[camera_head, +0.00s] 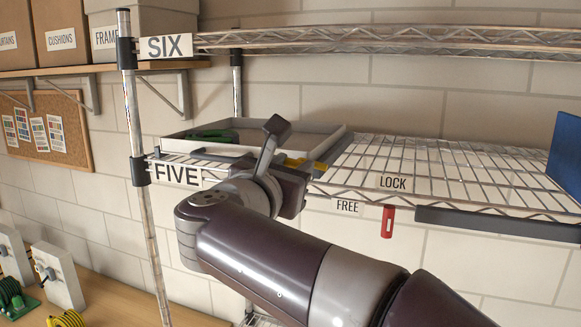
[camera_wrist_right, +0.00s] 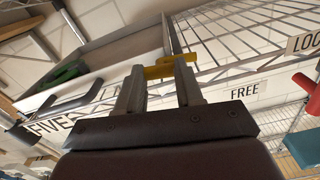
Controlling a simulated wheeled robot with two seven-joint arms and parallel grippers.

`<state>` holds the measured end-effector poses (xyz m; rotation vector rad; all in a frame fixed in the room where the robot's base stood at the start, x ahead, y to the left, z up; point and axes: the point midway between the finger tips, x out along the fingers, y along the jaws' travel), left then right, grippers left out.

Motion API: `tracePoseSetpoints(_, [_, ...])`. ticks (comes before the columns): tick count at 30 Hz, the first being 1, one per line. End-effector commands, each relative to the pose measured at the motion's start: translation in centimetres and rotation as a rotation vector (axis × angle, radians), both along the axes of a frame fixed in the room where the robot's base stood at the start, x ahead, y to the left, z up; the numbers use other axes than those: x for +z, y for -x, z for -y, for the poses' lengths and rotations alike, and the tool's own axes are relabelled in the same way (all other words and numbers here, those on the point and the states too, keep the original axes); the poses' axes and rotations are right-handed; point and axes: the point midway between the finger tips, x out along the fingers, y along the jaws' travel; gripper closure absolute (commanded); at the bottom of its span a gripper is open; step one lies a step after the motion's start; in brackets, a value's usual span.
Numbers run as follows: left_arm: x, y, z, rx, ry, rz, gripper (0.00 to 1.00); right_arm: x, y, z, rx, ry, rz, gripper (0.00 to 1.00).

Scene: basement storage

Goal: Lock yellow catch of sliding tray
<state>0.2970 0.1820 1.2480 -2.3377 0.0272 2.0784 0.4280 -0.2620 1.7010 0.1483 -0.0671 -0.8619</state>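The yellow catch (camera_head: 308,166) sits at the shelf's front edge, by the front right corner of the grey sliding tray (camera_head: 338,143). In the right wrist view the catch (camera_wrist_right: 158,72) shows at and between the fingertips of my right gripper (camera_wrist_right: 159,78). The fingers are apart, with a clear gap on both sides of the catch's near part; contact cannot be told. In the head view my right gripper (camera_head: 292,178) is at the shelf front, its fingers mostly hidden by the wrist. FREE (camera_head: 347,206) and LOCK (camera_head: 393,183) labels are right of the catch. My left gripper is not in view.
A green item (camera_head: 213,136) lies in the tray. The wire shelf (camera_head: 430,160) is bare right of it. A red piece (camera_head: 388,221) hangs below LOCK, beside a dark bar (camera_head: 490,222). A blue panel (camera_head: 566,155) stands far right; a post (camera_head: 137,140) is left.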

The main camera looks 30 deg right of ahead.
Motion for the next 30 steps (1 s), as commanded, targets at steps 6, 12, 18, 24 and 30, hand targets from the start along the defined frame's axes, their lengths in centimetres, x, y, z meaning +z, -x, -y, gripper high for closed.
tracePoseSetpoints(6, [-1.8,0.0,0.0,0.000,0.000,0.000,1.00,-1.0,0.0,0.0,0.000,0.025,-0.028,0.94])
tracePoseSetpoints(12, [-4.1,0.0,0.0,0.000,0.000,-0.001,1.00,-1.2,0.0,0.0,0.000,0.104,-0.120,0.94])
tracePoseSetpoints(18, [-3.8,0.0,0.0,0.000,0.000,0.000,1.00,-0.8,0.0,-0.1,0.000,0.113,-0.134,0.94])
tracePoseSetpoints(24, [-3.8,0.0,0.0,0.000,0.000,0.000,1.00,-0.8,0.0,-0.1,0.000,0.112,-0.133,0.38])
tracePoseSetpoints(30, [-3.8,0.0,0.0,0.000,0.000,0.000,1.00,-0.8,0.0,-0.1,0.000,0.113,-0.132,0.38])
